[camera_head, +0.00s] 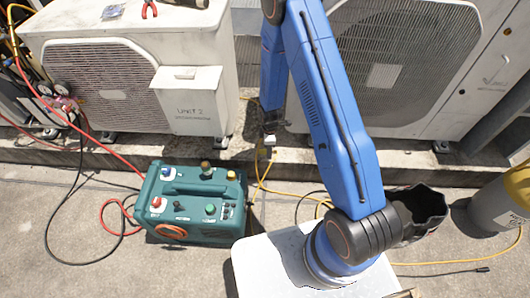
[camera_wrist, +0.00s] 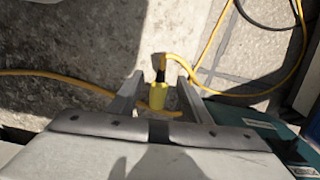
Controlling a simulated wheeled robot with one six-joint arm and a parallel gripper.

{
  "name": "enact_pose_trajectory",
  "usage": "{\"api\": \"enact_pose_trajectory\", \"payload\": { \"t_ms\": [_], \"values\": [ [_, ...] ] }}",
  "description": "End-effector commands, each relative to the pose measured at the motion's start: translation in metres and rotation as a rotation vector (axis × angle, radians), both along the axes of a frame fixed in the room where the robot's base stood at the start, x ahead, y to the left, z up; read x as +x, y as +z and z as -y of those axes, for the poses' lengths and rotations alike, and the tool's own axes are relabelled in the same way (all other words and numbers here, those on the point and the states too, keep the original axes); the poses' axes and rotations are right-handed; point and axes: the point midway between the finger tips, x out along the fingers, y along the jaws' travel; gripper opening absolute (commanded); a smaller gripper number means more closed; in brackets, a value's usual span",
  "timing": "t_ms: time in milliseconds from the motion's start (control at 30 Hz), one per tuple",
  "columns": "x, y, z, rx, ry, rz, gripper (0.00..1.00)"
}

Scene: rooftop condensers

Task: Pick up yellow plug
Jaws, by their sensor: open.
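The yellow plug (camera_wrist: 156,97) shows in the wrist view between the two fingers of my gripper (camera_wrist: 160,80). It has a black end, and a yellow cable (camera_wrist: 182,62) curves away from that side. The fingers are open, one on each side of the plug, with a visible gap to each. Whether the plug is level with the fingertips or lies below them, I cannot tell. In the head view my gripper (camera_head: 269,141) is low by the ledge in front of the condensers, partly behind my arm, and I cannot make out the plug there.
A green equipment case (camera_head: 195,202) stands on the ground left of my arm. Two condenser units, the left one (camera_head: 195,100) and the right one (camera_head: 385,65), stand behind. Hoses cross the floor at left.

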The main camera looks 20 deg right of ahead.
Motion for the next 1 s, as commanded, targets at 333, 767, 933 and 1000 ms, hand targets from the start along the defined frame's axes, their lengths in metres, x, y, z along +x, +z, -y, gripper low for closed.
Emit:
{"api": "enact_pose_trajectory", "payload": {
  "t_ms": [333, 767, 933, 1000],
  "values": [
    [0.0, 0.001, 0.0, 0.0, 0.0, 0.0, 0.0],
    [0.0, 0.015, 0.0, 0.0, 0.0, 0.001, 0.0],
    [0.001, 0.04, 0.0, 0.001, 0.0, 0.002, 0.0],
    [0.001, 0.052, 0.0, 0.0, 0.0, 0.003, 0.0]
  ]
}}
